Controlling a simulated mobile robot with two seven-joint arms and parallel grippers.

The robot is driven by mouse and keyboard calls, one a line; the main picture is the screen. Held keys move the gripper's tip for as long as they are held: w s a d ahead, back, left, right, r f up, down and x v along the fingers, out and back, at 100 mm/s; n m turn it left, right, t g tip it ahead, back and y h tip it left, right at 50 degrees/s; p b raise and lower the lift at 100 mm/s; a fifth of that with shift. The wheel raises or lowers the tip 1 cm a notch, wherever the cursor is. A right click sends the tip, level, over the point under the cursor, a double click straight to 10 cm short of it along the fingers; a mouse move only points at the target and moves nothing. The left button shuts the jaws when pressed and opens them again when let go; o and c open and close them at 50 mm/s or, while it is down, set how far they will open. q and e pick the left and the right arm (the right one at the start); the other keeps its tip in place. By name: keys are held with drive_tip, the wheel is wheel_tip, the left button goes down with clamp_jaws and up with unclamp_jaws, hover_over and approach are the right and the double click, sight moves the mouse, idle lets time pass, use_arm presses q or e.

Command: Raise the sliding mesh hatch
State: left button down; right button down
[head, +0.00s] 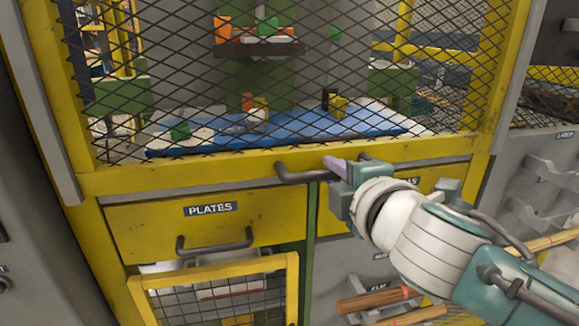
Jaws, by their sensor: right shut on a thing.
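The sliding mesh hatch (190,178) is a yellow frame with dark diamond mesh. It fills the upper middle of the head view, and its bottom rail sits just above the drawers. A dark bar handle (292,175) is fixed to that bottom rail. My right gripper (337,172) comes in from the lower right and is shut on the handle near its right part. Its fingers hide some of the bar. My left gripper is not in view.
Behind the mesh are a blue mat (290,128) and several small coloured blocks. Below the hatch is a yellow drawer labelled PLATES (150,225). A small yellow mesh door (215,272) is under it. Wooden-handled bars (378,299) stick out at the lower right.

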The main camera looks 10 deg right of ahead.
wheel_tip(320, 180, up, 49)
drive_tip(key=p, duration=4.6)
drive_tip(key=shift+f+p, duration=0.2)
drive_tip(key=shift+p, duration=0.1)
drive_tip(key=c, duration=0.8)
unclamp_jaws()
drive_tip(key=shift+s, duration=0.1)
